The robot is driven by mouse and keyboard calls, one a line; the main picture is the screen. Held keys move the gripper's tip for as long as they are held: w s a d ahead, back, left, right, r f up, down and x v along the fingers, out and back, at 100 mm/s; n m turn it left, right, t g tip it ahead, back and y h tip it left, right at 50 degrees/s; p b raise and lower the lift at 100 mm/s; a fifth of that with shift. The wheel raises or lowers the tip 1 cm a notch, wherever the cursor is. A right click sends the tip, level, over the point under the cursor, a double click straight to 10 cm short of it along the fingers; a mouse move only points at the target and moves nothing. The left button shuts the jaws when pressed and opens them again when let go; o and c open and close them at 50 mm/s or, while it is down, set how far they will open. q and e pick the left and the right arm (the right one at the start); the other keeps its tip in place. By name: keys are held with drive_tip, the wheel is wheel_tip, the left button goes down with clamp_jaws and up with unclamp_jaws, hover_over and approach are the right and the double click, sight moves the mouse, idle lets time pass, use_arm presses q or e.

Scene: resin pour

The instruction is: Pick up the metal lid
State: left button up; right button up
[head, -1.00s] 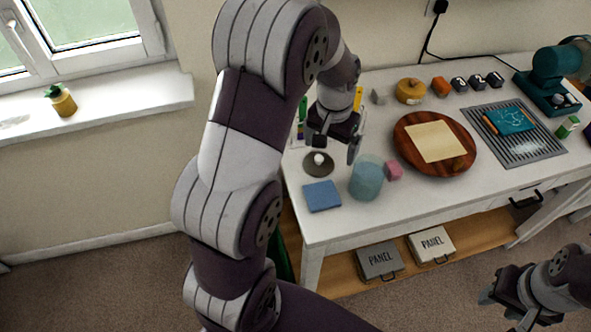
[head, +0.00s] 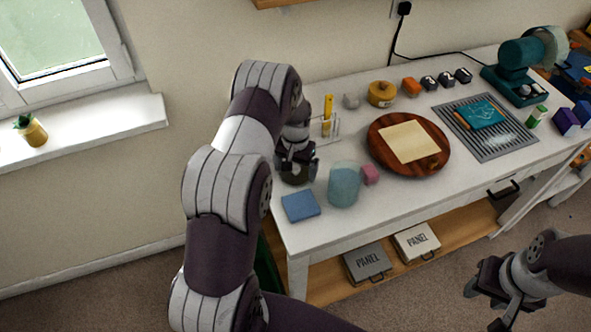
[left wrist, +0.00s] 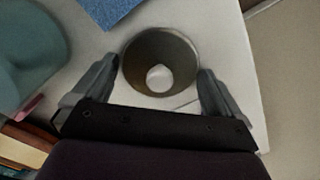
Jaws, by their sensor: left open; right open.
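The metal lid (left wrist: 142,56) is a dark round disc with a pale knob, lying on the white table. In the left wrist view it sits between the two spread fingers of my left gripper (left wrist: 150,88), which is open and holds nothing. In the head view my left gripper (head: 296,172) is right over the lid (head: 298,180) and hides most of it. My right gripper (head: 490,302) is open and empty in front of the table at the lower right.
A blue-tinted cup (head: 344,186) and a blue cloth (head: 300,206) are close to the lid, with a pink block (head: 370,174) beside the cup. A rack with a yellow item (head: 328,118) stands behind. A round wooden board (head: 376,152) lies to the right.

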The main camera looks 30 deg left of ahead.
use_arm(q)
drive_tip(key=shift+f, duration=0.1)
drive_tip(key=c, duration=0.7)
